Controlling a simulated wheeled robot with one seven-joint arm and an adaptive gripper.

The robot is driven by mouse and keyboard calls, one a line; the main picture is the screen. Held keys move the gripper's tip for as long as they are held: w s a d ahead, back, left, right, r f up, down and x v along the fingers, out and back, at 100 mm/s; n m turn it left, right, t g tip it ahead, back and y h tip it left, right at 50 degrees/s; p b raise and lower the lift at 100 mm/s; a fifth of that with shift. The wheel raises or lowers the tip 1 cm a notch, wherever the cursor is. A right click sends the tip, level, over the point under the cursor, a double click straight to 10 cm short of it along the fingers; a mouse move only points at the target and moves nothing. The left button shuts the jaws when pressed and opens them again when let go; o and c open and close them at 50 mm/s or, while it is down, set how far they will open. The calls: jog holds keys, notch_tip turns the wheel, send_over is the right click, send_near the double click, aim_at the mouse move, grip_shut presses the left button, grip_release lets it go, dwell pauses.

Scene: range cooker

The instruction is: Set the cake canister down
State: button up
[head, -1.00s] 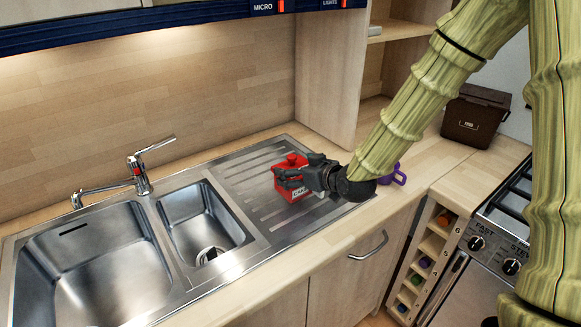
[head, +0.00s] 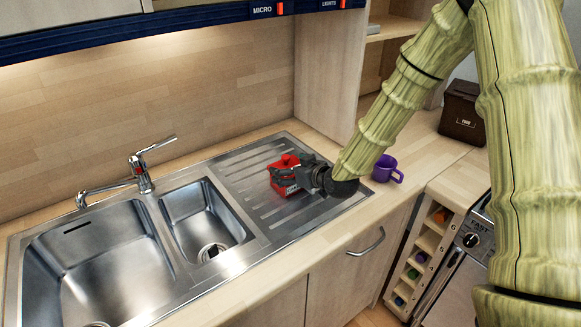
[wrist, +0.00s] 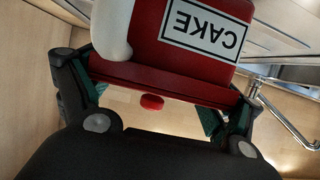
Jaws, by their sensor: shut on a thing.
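The red cake canister (head: 286,163) is over the ribbed drainer (head: 262,208) of the steel sink unit. My gripper (head: 281,177) is shut on the canister from its right side. In the wrist view the canister (wrist: 185,45) fills the upper middle, with its white CAKE label upside down in the picture, and the fingers of my gripper (wrist: 160,98) are on either side of it. The canister looks upright in the head view. I cannot tell whether its base touches the drainer.
A purple mug (head: 387,169) stands on the worktop right of the drainer, near my wrist. The small basin (head: 205,220) and tap (head: 140,172) are to the left. A dark brown bin (head: 462,112) stands at the back right. Bare drainer lies around the canister.

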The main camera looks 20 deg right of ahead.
jog(key=shift+f, duration=0.2)
jog(key=o, duration=1)
jog(key=shift+r, duration=0.2)
jog(key=shift+b+v, duration=1.15)
jog(key=shift+v, duration=4.85)
